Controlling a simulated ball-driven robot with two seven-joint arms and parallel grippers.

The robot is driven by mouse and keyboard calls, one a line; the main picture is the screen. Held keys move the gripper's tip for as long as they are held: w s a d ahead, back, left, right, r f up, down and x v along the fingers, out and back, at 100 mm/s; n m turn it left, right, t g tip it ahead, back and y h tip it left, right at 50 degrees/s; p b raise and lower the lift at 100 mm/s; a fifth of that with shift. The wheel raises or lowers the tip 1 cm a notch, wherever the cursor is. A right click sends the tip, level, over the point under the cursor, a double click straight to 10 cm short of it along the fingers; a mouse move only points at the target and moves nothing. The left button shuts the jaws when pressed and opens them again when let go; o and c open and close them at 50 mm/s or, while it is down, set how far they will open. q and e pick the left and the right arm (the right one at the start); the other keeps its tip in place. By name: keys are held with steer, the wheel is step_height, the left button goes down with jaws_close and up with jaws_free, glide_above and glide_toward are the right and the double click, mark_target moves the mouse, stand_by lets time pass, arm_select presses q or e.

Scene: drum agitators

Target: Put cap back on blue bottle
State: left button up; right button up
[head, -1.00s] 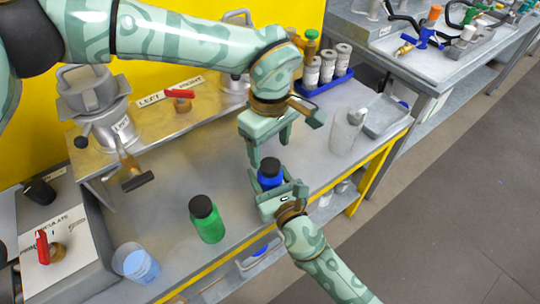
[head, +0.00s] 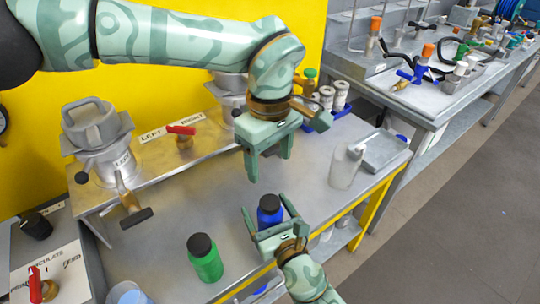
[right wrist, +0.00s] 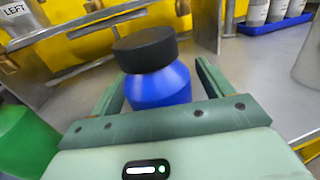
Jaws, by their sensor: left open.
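The blue bottle (head: 269,216) stands on the bench with a black cap (head: 269,202) on its mouth. In the right wrist view the blue bottle (right wrist: 160,88) and the wide black cap (right wrist: 146,49) are large, and the cap sits on the bottle's top. I cannot tell whether it is screwed tight. My right gripper (head: 266,206) has its fingers on either side of the bottle body. Whether they press on it is unclear; the bottle's base is hidden. My left gripper (head: 267,170) is open and empty, pointing down above and behind the bottle.
A green bottle with a black cap (head: 205,260) stands left of the blue one. A metal vessel (head: 97,145) and red-handled valve (head: 182,134) stand at the back left. The bench between is clear.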

steer(key=shift+s, duration=0.1)
steer(key=v, duration=1.6)
steer(key=shift+b, duration=0.4)
